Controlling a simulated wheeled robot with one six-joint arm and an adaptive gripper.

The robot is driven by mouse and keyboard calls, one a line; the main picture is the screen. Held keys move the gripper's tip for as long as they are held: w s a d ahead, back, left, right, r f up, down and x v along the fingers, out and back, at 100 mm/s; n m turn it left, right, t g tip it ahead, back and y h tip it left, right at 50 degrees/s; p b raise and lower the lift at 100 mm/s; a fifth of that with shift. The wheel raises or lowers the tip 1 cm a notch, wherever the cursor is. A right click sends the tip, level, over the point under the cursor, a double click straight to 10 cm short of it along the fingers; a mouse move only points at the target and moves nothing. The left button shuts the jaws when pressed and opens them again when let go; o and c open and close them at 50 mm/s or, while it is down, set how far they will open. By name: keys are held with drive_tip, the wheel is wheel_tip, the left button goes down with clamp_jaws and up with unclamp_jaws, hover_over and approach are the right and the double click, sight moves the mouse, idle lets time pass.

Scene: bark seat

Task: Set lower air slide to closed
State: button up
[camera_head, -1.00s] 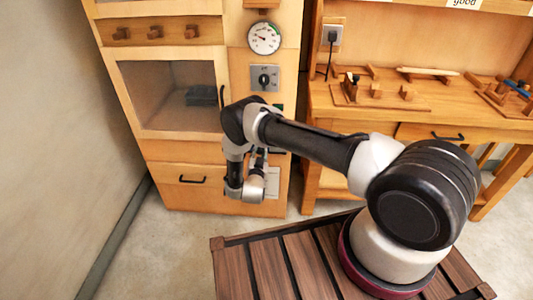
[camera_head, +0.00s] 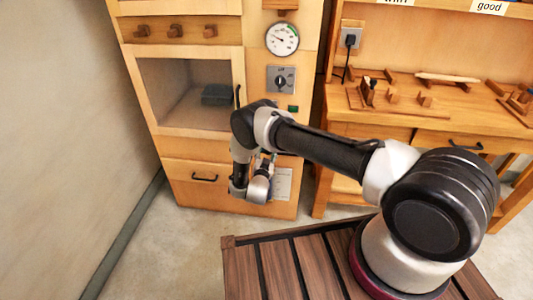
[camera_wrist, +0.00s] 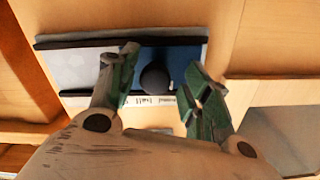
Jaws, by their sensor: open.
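The air slide shows in the wrist view as a blue sliding plate (camera_wrist: 184,59) with a round black knob (camera_wrist: 154,79), between two dark rails on a pale panel (camera_wrist: 75,68). My gripper (camera_wrist: 162,72) is open, with one green-padded finger on each side of the knob. The knob appears between the fingers; I cannot tell how deep they reach or whether they touch it. In the head view, my gripper (camera_head: 266,163) is in front of the wooden cabinet (camera_head: 222,146), and my arm hides the slide there.
The cabinet has a glass door (camera_head: 187,97), a dial gauge (camera_head: 282,39), a rotary switch (camera_head: 281,80) and a drawer handle (camera_head: 204,178). A white label (camera_head: 281,184) is beside my gripper. A workbench (camera_head: 440,95) with wooden tools stands to the right. Open floor lies at left.

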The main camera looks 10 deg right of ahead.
drive_tip(key=v, duration=1.1)
drive_tip(key=shift+s, duration=0.25)
drive_tip(key=shift+a, duration=0.1)
